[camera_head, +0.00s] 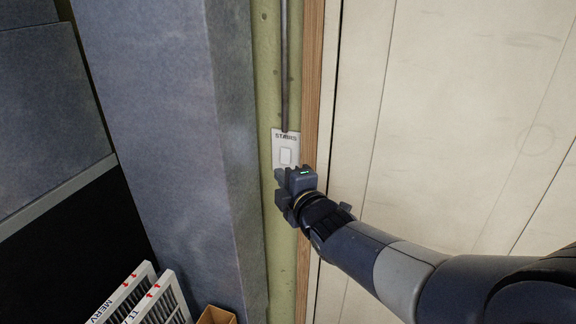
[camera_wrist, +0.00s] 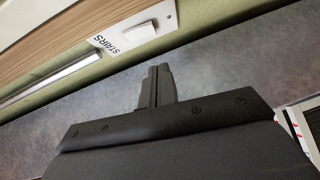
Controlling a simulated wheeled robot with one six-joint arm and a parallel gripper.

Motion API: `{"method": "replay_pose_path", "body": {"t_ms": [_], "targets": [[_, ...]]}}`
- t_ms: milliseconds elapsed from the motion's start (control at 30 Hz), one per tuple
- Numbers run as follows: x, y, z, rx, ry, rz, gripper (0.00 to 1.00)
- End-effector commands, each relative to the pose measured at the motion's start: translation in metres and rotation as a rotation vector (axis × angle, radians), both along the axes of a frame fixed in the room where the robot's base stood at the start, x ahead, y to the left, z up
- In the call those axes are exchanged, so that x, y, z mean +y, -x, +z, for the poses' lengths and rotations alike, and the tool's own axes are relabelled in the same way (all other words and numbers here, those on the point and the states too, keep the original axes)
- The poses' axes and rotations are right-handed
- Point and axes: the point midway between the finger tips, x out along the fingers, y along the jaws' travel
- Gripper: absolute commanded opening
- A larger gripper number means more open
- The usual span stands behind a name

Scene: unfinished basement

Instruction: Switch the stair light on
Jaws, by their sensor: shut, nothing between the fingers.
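A light plate switch labelled STAIRS (camera_head: 285,138) is mounted on a narrow yellow-green wall strip, with a white rocker (camera_head: 286,156) in its middle. In the wrist view the switch plate (camera_wrist: 113,40) lies at the top, with its rocker (camera_wrist: 140,32) beside the lettering. My gripper (camera_head: 281,176) is just below the switch in the head view, overlapping the plate's lower edge in the picture. In the wrist view its fingers (camera_wrist: 156,72) are together and empty, apart from the rocker in the picture. Whether they touch the plate cannot be told.
A metal conduit (camera_head: 285,65) runs up from the plate. A wooden trim (camera_head: 312,85) and pale panels (camera_head: 440,120) stand to the right. A grey-blue cabinet (camera_head: 180,130) stands left. White filters (camera_head: 150,295) and a cardboard box (camera_head: 216,316) are below.

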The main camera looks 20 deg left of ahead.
Motion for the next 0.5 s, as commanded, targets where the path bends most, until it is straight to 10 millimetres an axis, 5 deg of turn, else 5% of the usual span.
{"method": "replay_pose_path", "body": {"t_ms": [500], "targets": [[0.001,-0.044,-0.005,0.001,-0.001,-0.001,0.0]]}}
